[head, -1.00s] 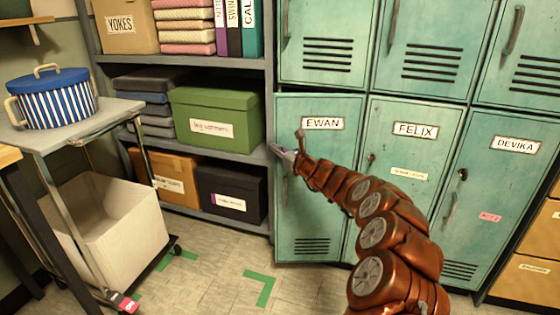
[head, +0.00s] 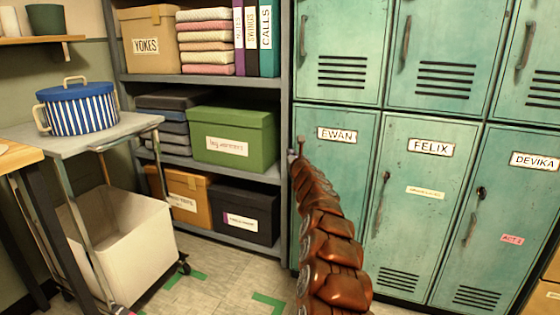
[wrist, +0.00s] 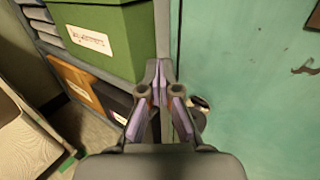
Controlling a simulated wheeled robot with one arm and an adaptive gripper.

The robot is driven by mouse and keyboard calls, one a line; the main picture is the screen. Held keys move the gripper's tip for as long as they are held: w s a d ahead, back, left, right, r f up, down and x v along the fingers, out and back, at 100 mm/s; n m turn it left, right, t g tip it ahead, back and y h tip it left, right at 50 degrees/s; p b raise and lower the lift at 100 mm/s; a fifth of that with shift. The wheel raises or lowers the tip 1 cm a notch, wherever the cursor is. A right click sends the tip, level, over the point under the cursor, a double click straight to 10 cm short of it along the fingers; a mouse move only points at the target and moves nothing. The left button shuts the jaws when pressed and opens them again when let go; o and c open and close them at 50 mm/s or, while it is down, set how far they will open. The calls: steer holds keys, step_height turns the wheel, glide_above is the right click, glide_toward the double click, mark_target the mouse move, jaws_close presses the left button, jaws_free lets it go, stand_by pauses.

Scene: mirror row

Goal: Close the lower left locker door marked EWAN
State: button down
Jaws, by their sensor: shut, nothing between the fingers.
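The teal EWAN door (head: 350,165) is at the lower left of the lockers in the head view, beside the FELIX door. It looks flush or nearly flush with FELIX; I cannot tell whether it is fully shut. My arm covers its lower left part and handle side. In the wrist view, the teal door face (wrist: 245,110) fills the right. My gripper (wrist: 161,70) is shut and empty, its tips at the grey upright by the door's left edge. I cannot tell whether they touch.
A grey shelf unit with a green box (head: 235,137) and a black box (head: 245,212) stands left of the lockers. A trolley with a blue striped pot (head: 80,110) and a white bin (head: 120,250) stand further left. Some floor is free before the shelves.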

steer(key=shift+w+d+r+m+h, duration=0.2)
steer(key=shift+d+r+m+h, duration=0.1)
steer(key=shift+r+m+h, duration=0.15)
